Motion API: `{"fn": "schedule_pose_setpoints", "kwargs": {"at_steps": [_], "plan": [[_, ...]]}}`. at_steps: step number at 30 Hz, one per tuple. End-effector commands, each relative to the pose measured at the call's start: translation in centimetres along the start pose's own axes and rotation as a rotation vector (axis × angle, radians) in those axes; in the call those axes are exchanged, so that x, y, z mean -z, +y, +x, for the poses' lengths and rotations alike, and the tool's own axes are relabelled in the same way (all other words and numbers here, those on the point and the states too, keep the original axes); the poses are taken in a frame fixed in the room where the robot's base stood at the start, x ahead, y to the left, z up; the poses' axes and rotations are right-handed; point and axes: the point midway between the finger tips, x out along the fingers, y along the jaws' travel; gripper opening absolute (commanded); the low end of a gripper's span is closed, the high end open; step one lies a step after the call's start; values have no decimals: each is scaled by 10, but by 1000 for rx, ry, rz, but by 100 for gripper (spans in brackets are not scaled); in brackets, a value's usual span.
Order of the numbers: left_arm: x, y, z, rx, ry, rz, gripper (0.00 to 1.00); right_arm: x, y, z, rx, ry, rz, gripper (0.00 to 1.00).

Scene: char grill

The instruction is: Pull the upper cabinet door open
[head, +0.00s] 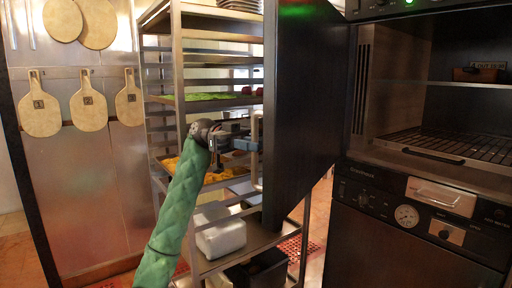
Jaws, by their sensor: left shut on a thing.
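The upper cabinet door (308,100) is a tall black panel. It stands swung open to the left of the cabinet (440,110), and the cabinet's inside shows. My left gripper (246,140), at the end of the green-sleeved arm, is at the door's left edge, on its outer side. My right gripper is not in view.
A metal rack (165,100) with trays of food stands close behind my left arm and the door. Wooden paddles (88,104) hang on the left wall. A grill grate (450,145) lies inside the cabinet, above a control panel with a gauge (406,215).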

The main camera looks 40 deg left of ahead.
Motion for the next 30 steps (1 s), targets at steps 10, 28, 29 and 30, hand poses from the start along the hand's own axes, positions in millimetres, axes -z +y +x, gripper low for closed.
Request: {"fn": "schedule_pose_setpoints", "kwargs": {"at_steps": [10, 28, 29, 30], "plan": [[0, 0, 0, 0, -1, 0, 35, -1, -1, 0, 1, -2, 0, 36], [42, 0, 0, 1, -1, 3, 35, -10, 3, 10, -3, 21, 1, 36], [44, -1, 6, -2, -1, 3, 35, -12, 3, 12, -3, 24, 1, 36], [48, -2, 14, -2, -2, 4, 35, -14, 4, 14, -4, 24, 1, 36]]}}
